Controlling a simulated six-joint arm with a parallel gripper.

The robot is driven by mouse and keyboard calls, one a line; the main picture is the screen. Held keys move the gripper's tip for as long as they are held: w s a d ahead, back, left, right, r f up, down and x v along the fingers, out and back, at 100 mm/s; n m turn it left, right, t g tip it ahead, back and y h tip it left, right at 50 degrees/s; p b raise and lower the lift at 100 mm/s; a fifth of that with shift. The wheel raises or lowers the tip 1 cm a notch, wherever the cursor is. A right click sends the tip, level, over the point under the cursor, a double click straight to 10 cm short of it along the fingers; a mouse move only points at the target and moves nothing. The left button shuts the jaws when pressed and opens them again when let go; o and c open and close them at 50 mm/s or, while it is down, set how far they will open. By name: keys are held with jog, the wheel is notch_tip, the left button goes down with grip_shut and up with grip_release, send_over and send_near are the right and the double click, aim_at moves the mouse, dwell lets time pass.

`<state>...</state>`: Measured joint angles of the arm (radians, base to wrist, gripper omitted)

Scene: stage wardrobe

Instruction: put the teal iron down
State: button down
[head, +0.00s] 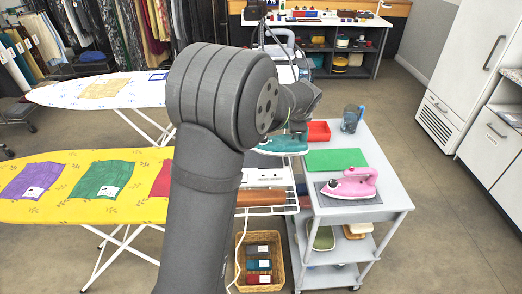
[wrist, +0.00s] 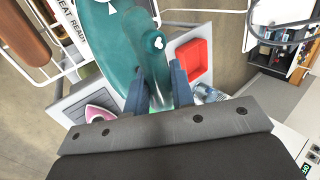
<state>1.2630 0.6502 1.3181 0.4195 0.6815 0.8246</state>
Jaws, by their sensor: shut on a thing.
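My gripper (wrist: 157,82) is shut on the handle of the teal iron (wrist: 106,45) in the wrist view. The teal iron also shows in the head view (head: 283,146), beyond my arm, by the left edge of the grey cart (head: 391,206). My arm hides part of it there. It appears held above the wire rack at the cart's side; its exact height I cannot tell. On the cart top are a pink iron (head: 350,184) on a dark grey mat (head: 328,194), a bare green mat (head: 335,159) and a red tray (head: 319,131).
A jug with a blue handle (head: 351,119) stands at the cart's back corner. A white power strip (head: 265,176) and wire rack (head: 267,210) are left of the cart. Ironing boards (head: 60,212) stand at left. A wicker basket (head: 240,269) is below.

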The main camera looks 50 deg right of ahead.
jog(key=w+f, duration=1)
jog(key=shift+w+f, duration=0.2)
jog(key=shift+w, duration=0.15)
jog(key=shift+f, duration=0.1)
jog(key=c, duration=1.6)
grip_release()
jog(key=shift+f, duration=0.1)
jog(key=o, duration=0.4)
jog(key=shift+c, duration=0.2)
jog(key=v, duration=1.2)
